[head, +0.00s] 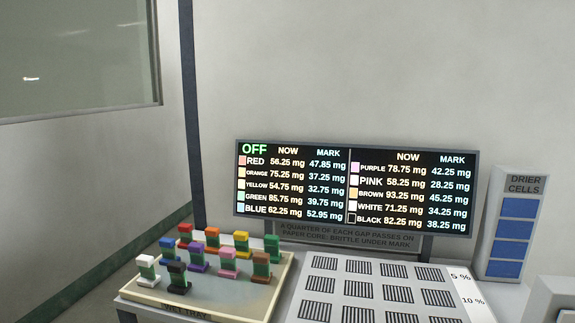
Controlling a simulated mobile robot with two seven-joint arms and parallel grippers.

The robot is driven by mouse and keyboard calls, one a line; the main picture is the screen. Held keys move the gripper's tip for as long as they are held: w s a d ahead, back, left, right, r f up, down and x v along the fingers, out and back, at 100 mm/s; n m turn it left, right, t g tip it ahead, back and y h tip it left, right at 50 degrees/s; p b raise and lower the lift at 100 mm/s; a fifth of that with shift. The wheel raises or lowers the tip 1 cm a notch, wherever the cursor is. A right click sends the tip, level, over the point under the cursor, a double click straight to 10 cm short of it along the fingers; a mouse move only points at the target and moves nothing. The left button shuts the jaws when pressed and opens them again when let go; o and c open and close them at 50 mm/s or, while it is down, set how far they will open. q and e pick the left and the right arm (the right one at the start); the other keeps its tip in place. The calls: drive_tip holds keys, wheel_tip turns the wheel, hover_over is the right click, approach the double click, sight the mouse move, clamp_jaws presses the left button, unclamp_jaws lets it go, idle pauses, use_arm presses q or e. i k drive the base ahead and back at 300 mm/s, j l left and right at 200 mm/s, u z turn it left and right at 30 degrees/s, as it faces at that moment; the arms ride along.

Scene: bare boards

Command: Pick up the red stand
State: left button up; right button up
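The red stand (185,235) is at the back left of a cream tray (238,294) labelled as a wet tray. It is upright, with a red top and a green middle part; its lower part is partly hidden by the blue stand (167,248) in front. The orange stand (212,240) is close on its right. Neither of my grippers is in view.
Several other coloured stands crowd the tray, including white (147,269), black (178,278) and purple (198,257). A display board (355,190) stands behind. A slotted panel (375,290) lies to the right, with the drier cells rack (515,225) beyond.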

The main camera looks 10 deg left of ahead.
sight(185, 230)
drive_tip(key=u, duration=0.2)
drive_tip(key=i+j+u, duration=0.2)
drive_tip(key=j, duration=0.15)
drive_tip(key=j+u, duration=0.15)
drive_tip(key=j, duration=0.2)
drive_tip(key=i+j+u, duration=0.15)
drive_tip(key=j+u, duration=0.3)
drive_tip(key=i+j+u, duration=0.2)
drive_tip(key=j+u, duration=0.2)
drive_tip(key=i+j+u, duration=0.3)
drive_tip(key=u, duration=0.15)
drive_tip(key=i+j+u, duration=0.3)
drive_tip(key=u, duration=0.15)
drive_tip(key=i+j, duration=0.1)
drive_tip(key=i, duration=0.3)
drive_tip(key=i+j+z, duration=0.1)
drive_tip(key=i, duration=0.3)
drive_tip(key=i+j, duration=0.15)
drive_tip(key=i, duration=0.2)
drive_tip(key=i+l+z, duration=0.1)
drive_tip(key=i+z, duration=0.5)
drive_tip(key=z, duration=0.2)
drive_tip(key=i+z, duration=0.6)
drive_tip(key=z, duration=0.2)
drive_tip(key=i+z, duration=0.25)
drive_tip(key=z, duration=0.15)
drive_tip(key=i+j+z, duration=0.1)
drive_tip(key=z, duration=0.35)
drive_tip(key=i+j, duration=0.05)
drive_tip(key=i, duration=0.05)
